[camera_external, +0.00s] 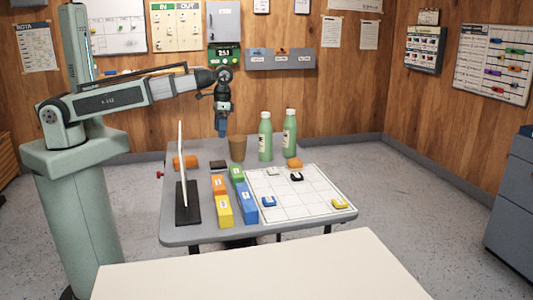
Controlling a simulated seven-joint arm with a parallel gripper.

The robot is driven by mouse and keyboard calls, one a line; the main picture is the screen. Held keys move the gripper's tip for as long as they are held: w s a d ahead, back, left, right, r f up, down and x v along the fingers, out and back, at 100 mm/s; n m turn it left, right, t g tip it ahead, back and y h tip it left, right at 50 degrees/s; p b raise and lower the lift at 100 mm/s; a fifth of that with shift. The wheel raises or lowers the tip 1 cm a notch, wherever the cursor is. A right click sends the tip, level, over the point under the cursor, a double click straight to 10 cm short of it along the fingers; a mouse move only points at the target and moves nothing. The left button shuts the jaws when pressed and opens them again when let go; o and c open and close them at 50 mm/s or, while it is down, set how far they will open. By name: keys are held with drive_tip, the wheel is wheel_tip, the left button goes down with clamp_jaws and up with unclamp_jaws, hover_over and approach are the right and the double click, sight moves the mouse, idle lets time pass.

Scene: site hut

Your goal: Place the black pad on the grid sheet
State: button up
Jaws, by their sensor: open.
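The grid sheet (313,207) is a white sheet with dark lines, lying flat on the right part of the grey table. A dark, flat block (218,164) that looks like the black pad lies on the table left of the sheet, behind the orange blocks. A small black piece with a pale top (297,177) also lies on the sheet; the picture is too small to tell its kind. My gripper (221,134) points down above the table, well above the dark block and apart from it. It is open, with nothing seen between its fingers.
A brown cup (237,148) and two green bottles (265,137) (289,135) stand behind the sheet. An upright white panel (182,165) on a black base stands at left. Small coloured pieces lie on the sheet.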

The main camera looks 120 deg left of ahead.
sight(218, 163)
drive_tip(key=s+a+n, duration=0.1)
drive_tip(key=s+a, duration=0.2)
drive_tip(key=s, duration=0.2)
drive_tip(key=shift+w+d+f+n+t+h, duration=0.35)
drive_tip(key=shift+w+d+f+n+t, duration=0.55)
drive_tip(key=shift+f+n, duration=1.5)
drive_tip(key=shift+w+d+f+n+t+h, duration=0.45)
drive_tip(key=shift+w+d+f+n, duration=1)
drive_tip(key=shift+n, duration=1.55)
drive_tip(key=shift+w+d+f+n+t+h, duration=0.3)
drive_tip(key=shift+w+d+f+n+t, duration=0.6)
drive_tip(key=shift+f+n, duration=1.6)
drive_tip(key=shift+s+d+r, duration=0.15)
drive_tip(key=shift+s+r, duration=0.05)
drive_tip(key=shift+r, duration=0.05)
drive_tip(key=c, duration=0.8)
drive_tip(key=shift+r, duration=5)
drive_tip(key=shift+c, duration=0.2)
